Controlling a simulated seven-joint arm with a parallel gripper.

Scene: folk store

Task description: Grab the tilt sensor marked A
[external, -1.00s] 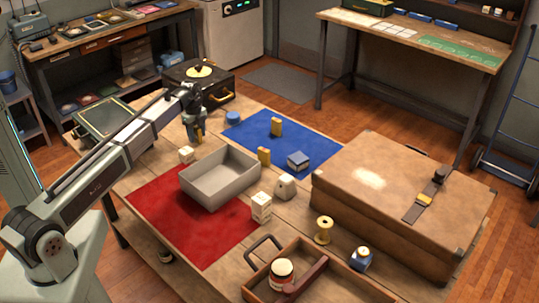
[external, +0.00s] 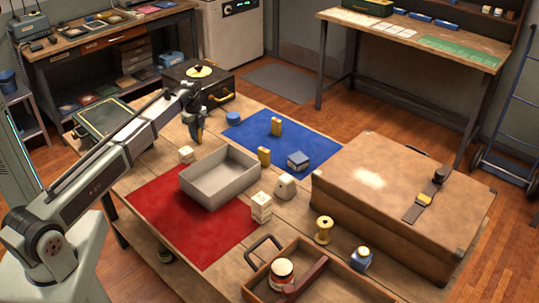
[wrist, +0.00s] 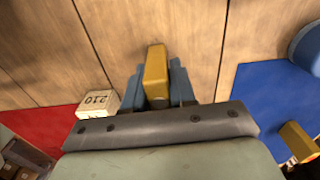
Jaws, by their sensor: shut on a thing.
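My gripper (external: 197,135) is low over the wooden table, left of the blue mat. In the wrist view, my gripper (wrist: 155,95) is shut on a yellow block (wrist: 155,68), which sits between the blue-grey fingers. I cannot read any letter on it, so I cannot tell whether it is the tilt sensor marked A. Two similar yellow blocks stand apart from it, one on the blue mat (external: 276,127) and one at its near edge (external: 264,156).
A cream block (external: 186,154) is close to my gripper, at its left in the wrist view (wrist: 97,103). An open grey tray (external: 220,178) stands nearer on the red mat (external: 160,205). A blue round item (external: 233,117) and a black case (external: 205,82) lie beyond.

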